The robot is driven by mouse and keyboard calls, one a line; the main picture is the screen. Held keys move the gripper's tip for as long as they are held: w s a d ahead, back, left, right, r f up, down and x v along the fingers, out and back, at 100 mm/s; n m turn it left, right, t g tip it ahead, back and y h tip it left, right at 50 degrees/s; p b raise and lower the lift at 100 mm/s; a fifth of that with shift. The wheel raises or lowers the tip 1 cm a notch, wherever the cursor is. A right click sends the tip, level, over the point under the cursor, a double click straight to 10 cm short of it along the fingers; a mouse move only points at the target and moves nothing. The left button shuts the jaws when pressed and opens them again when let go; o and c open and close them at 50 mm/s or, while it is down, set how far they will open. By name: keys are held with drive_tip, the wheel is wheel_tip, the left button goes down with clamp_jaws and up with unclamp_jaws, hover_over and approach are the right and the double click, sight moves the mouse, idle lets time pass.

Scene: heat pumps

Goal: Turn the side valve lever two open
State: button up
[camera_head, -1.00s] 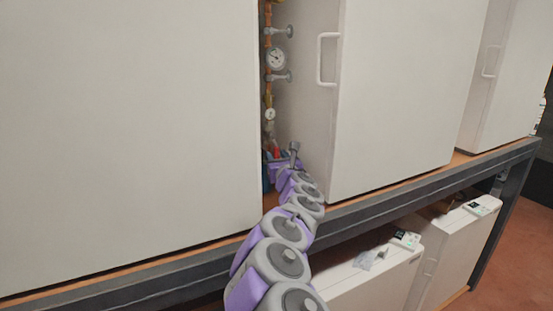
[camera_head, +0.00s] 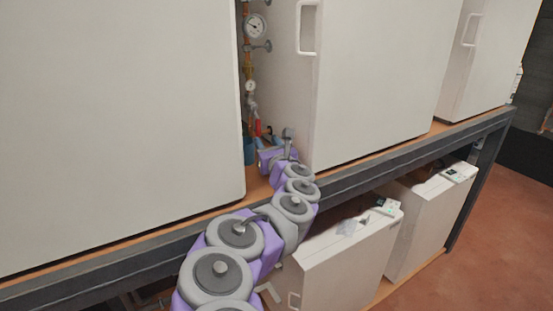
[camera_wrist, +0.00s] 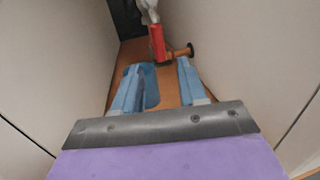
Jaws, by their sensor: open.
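The red valve lever (camera_wrist: 157,43) shows in the wrist view, at the lower end of a vertical pipe, upright and just beyond my fingers. In the head view the red lever (camera_head: 258,128) is small and partly hidden behind my wrist. My gripper (camera_wrist: 157,82) is open, with its two blue fingers apart in the gap between two white cabinets. The lever stands past the space between the fingertips, nearer the right one. No contact is visible. A copper pipe end (camera_wrist: 182,52) sticks out to the right of the lever, close to the right fingertip.
White cabinet walls close in on both sides: the left cabinet (camera_head: 120,110) and the right cabinet (camera_head: 380,80). Gauges (camera_head: 256,26) sit on the pipe above. A blue rounded object (camera_wrist: 150,92) lies below the fingers. A dark shelf edge (camera_head: 365,178) runs under the cabinets.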

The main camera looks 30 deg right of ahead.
drive_tip(key=shift+s+a+f, duration=0.1)
drive_tip(key=shift+s+a, duration=0.1)
drive_tip(key=shift+s, duration=1.1)
drive_tip(key=shift+s+a+f, duration=0.1)
drive_tip(key=shift+s+a, duration=0.15)
drive_tip(key=shift+s, duration=1.1)
drive_tip(key=shift+s+a+f, duration=0.1)
drive_tip(key=shift+s+a, duration=0.1)
drive_tip(key=shift+s, duration=1.1)
drive_tip(key=c, duration=0.3)
drive_tip(key=shift+a+b, duration=0.1)
drive_tip(key=shift+b, duration=0.3)
